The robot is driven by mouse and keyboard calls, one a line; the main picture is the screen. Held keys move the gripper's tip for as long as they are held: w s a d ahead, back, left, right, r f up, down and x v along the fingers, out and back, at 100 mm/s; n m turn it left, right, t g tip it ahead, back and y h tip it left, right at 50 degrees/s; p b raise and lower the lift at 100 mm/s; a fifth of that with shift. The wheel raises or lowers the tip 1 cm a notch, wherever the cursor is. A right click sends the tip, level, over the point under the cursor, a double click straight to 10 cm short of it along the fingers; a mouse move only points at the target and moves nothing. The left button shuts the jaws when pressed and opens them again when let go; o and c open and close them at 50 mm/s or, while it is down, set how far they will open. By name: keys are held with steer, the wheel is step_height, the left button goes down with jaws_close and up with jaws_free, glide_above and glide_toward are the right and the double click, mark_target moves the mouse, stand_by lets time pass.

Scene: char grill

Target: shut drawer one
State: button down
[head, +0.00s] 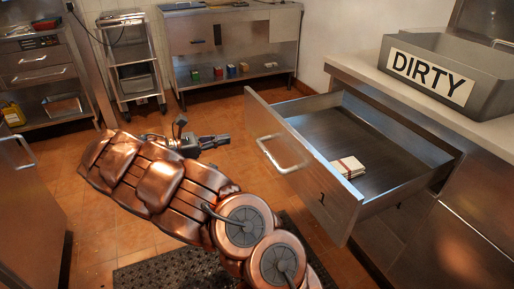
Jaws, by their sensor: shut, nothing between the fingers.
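Drawer one (291,172) is a grey metal drawer pulled well out of the counter on the right. Its front has a metal bar handle (284,154) and a mark that looks like "1". A small pale folded stack with reddish stripes (348,167) lies inside on the drawer floor. My gripper (219,142) is shut and empty, to the left of the drawer front and apart from the handle. My copper arm reaches up from the bottom centre.
A grey bin marked DIRTY (399,82) stands on the counter (365,77) above the drawer. A wheeled rack (134,70) and a steel cabinet (240,40) stand at the back. A dark mat (165,272) lies on the floor. Tiled floor is clear left of my arm.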

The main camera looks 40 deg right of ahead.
mark_target(265, 133)
step_height(265, 133, down, 3)
steer(key=w+n+b, duration=0.1)
steer(key=w, duration=0.1)
steer(key=shift+t+h, duration=0.4)
steer(key=b+x, duration=0.1)
steer(key=x, duration=0.5)
steer(key=b+x, duration=0.2)
steer(key=x, duration=0.4)
steer(key=shift+f, duration=0.25)
steer(key=shift+s+d+r, duration=0.1)
steer(key=shift+s+d, duration=0.05)
steer(key=shift+d, duration=0.4)
steer(key=shift+d, duration=0.1)
